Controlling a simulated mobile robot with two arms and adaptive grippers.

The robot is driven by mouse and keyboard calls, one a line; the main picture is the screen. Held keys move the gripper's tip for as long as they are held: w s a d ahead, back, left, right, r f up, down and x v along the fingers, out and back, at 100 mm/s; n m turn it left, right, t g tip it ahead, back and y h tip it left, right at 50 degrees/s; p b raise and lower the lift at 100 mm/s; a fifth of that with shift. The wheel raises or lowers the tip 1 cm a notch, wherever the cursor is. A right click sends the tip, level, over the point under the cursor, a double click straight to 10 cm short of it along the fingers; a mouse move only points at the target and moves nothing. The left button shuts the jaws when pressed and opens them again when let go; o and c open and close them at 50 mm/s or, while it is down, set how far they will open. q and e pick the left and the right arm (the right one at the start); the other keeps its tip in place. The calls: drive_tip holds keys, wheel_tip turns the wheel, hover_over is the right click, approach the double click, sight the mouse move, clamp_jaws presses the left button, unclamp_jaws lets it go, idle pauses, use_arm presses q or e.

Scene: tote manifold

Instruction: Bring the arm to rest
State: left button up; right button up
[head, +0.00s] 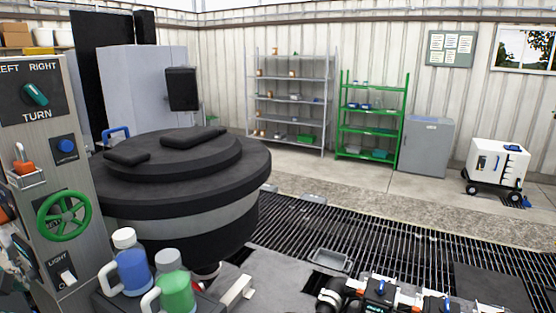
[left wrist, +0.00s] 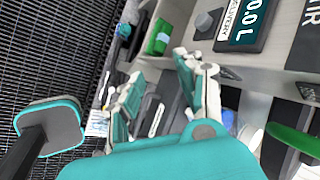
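My left gripper (left wrist: 160,68) shows in the left wrist view. Its two teal and grey fingers stand apart with a gap between them, and I see nothing held. Behind the fingers is a grey panel with a display (left wrist: 247,22) reading 0.0 L. Part of a green wheel (left wrist: 295,140) is at the right edge. I cannot make out either gripper in the head view. My right gripper is in neither view.
A control panel with a green handwheel (head: 63,216) stands at the left. A blue jug (head: 129,264) and a green jug (head: 173,285) stand before it. A round black platform (head: 180,175) is beyond. Pipework with blue levers (head: 380,290) is at the bottom. Grated floor (head: 400,235) lies mostly clear.

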use_arm(q)
drive_tip(key=s+d+f+n+g+h, duration=0.1)
drive_tip(key=s+d+f+n, duration=0.2)
drive_tip(key=f, duration=0.4)
drive_tip(key=s+d+f, duration=0.4)
drive_tip(key=d+f, duration=0.1)
drive_tip(key=f, duration=0.3)
drive_tip(key=s+d+f+n+g+h, duration=0.1)
drive_tip(key=s+d+f+n, duration=0.15)
drive_tip(key=d+f, duration=0.35)
drive_tip(key=s+d+f+n+h, duration=0.1)
drive_tip(key=s+d+f+n, duration=0.3)
drive_tip(key=d, duration=0.4)
drive_tip(key=s+d+f+n, duration=0.25)
drive_tip(key=s+d, duration=0.35)
drive_tip(key=d, duration=0.3)
wheel_tip(320, 180, down, 31)
drive_tip(key=s+g+b, duration=0.2)
drive_tip(key=b, duration=0.5)
drive_tip(key=s+a+f+b, duration=0.1)
drive_tip(key=s+f+b, duration=0.2)
drive_tip(key=s+f, duration=0.5)
drive_tip(key=s+a+f+b, duration=0.2)
drive_tip(key=s+f, duration=0.6)
drive_tip(key=f, duration=0.6)
drive_tip(key=shift+s+a+f+g+b, duration=0.2)
drive_tip(key=shift+s+a+g+b, duration=0.1)
drive_tip(key=shift+g+b, duration=0.1)
